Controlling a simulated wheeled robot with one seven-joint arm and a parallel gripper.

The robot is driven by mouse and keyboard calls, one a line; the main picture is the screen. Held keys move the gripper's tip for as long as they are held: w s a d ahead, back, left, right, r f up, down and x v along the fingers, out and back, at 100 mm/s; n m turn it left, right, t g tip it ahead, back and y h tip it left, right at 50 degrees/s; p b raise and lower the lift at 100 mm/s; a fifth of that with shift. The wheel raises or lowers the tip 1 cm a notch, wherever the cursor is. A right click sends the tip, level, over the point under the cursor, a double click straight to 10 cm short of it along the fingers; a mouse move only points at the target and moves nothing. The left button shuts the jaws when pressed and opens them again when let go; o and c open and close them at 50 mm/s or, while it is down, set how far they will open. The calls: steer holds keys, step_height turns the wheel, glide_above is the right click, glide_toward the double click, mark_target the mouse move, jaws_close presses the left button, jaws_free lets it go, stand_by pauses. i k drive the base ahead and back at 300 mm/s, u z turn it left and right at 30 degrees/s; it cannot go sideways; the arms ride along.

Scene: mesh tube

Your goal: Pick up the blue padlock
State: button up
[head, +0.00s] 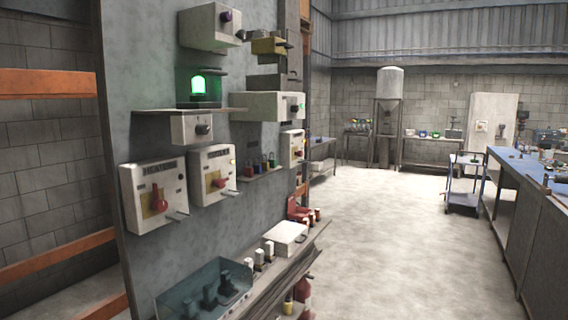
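A row of small padlocks stands on a narrow shelf (262,173) fixed to the grey panel, right of the two white switch boxes. The blue padlock (257,166) appears to be among them, between a red padlock (248,170) and a green padlock (265,163). They are small and far off, so their exact shapes and colours are hard to make out. My gripper is not in this view.
White switch boxes with red handles (160,200) jut from the panel left of the shelf. Below, a ledge carries a clear bin (205,290), a white case (286,238) and several small bottles. Open floor (390,230) lies right; a blue cart (465,195) stands beyond.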

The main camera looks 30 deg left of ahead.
mark_target(257, 168)
steer(key=u, duration=0.1)
steer(key=i, duration=1.6)
steer(key=u, duration=0.85)
steer(key=i, duration=0.8)
steer(key=u, duration=0.9)
